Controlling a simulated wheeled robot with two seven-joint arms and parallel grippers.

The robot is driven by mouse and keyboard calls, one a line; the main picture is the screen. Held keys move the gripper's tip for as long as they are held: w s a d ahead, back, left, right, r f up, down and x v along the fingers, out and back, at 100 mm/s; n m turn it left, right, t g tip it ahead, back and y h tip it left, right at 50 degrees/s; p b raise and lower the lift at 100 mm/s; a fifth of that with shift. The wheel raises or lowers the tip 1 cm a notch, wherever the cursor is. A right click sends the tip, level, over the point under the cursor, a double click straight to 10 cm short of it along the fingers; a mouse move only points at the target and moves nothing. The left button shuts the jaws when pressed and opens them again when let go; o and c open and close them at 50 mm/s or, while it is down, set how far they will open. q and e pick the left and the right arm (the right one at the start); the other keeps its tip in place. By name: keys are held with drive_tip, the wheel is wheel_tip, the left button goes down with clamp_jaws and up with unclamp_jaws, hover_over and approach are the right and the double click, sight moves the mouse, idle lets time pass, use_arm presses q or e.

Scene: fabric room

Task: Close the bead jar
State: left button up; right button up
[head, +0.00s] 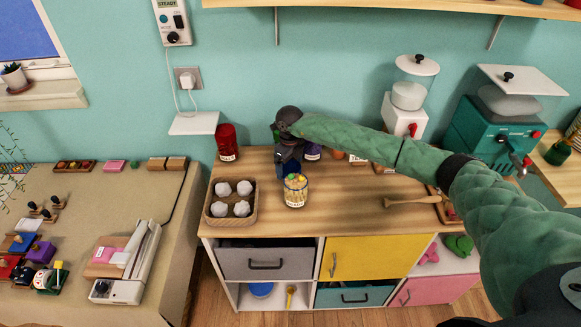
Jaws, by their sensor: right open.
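The bead jar (295,193) is a small clear jar with a pale band, standing near the front edge of the wooden counter. Colored beads show at its top, and I cannot make out a lid on it. My right arm reaches in from the right across the counter. My right gripper (289,168) points down just behind the jar, slightly left of it, and is open. Something dark blue shows at its fingertips; I cannot tell whether it is an object behind them. My left gripper is not in view.
A wooden tray (209,213) with white lumps stands left of the jar. A red jar (227,142) is at the back left, and several small jars stand behind my arm. A wooden pestle-like tool (405,203) lies on the right. The counter right of the jar is mostly clear.

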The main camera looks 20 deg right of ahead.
drive_tip(key=shift+c, duration=0.3)
drive_tip(key=c, duration=1)
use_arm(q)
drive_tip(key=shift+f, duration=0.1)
use_arm(e)
drive_tip(key=shift+o, duration=0.2)
drive_tip(key=shift+r, duration=0.15)
drive_tip(key=shift+r+b, duration=0.2)
drive_tip(key=shift+b, duration=0.1)
wheel_tip(320, 180, up, 10)
drive_tip(key=b, duration=0.4)
wheel_tip(320, 180, up, 6)
drive_tip(key=b, duration=0.2)
hover_over(290, 166)
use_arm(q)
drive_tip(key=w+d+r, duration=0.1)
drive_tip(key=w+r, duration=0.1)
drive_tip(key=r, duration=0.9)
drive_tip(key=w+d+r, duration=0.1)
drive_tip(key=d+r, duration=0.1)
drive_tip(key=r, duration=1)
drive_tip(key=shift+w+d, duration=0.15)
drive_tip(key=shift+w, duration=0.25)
use_arm(e)
drive_tip(key=shift+r, duration=0.65)
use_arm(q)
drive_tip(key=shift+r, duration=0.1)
